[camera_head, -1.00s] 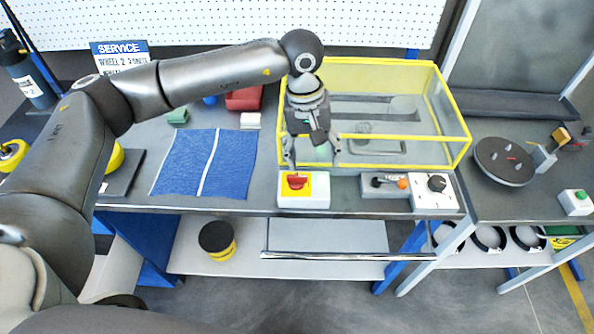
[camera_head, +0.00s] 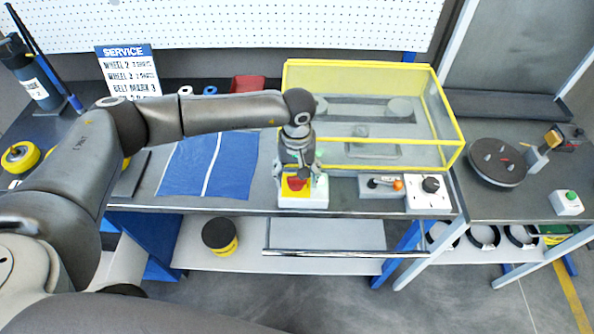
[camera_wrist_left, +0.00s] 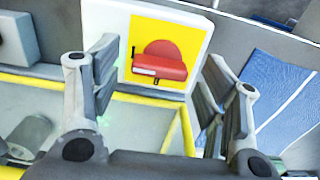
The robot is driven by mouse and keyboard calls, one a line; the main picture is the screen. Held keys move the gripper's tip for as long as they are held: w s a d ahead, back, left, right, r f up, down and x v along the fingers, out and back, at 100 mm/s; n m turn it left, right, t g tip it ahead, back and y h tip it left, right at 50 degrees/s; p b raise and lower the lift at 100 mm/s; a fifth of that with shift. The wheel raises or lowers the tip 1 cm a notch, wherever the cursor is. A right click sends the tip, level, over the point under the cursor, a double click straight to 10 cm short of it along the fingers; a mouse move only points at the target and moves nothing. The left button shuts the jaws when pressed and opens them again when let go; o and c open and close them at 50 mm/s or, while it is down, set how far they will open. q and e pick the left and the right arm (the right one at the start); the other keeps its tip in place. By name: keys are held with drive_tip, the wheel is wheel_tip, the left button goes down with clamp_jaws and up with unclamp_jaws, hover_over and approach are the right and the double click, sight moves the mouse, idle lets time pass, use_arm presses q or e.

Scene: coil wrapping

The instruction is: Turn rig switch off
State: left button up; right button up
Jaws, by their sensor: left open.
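The rig switch is a red rotary knob (camera_wrist_left: 160,64) on a yellow plate (camera_wrist_left: 193,38) set on a white box (camera_head: 304,203) at the bench's front edge. In the head view my left gripper (camera_head: 300,184) is over the box, pointing down, and partly covers the red knob. In the left wrist view my left gripper (camera_wrist_left: 163,105) is open, with one finger on each side of the knob and nothing held. The knob appears ahead of the fingertips; I cannot tell whether they touch it. My right gripper does not show.
A yellow-framed clear enclosure (camera_head: 447,105) stands just behind the switch. Right of the switch are a lever unit with an orange knob (camera_head: 398,185) and a white box with a black dial (camera_head: 430,187). A blue cloth (camera_head: 228,168) lies to the left.

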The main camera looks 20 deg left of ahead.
use_arm(q)
drive_tip(key=shift+f, duration=0.1)
drive_tip(key=c, duration=1)
drive_tip(key=shift+f+n+b, duration=0.1)
drive_tip(key=shift+n+b, duration=0.4)
drive_tip(key=shift+b, duration=0.35)
drive_tip(key=n+b, duration=1.1)
drive_tip(key=b, duration=0.2)
drive_tip(key=shift+w+a+f, duration=0.1)
drive_tip(key=n+b, duration=0.2)
drive_tip(key=n, duration=0.1)
drive_tip(key=shift+b, duration=0.3)
drive_tip(key=shift+r+n+b, duration=0.25)
drive_tip(key=shift+n+b, duration=0.55)
drive_tip(key=shift+n, duration=0.7)
drive_tip(key=o, duration=1)
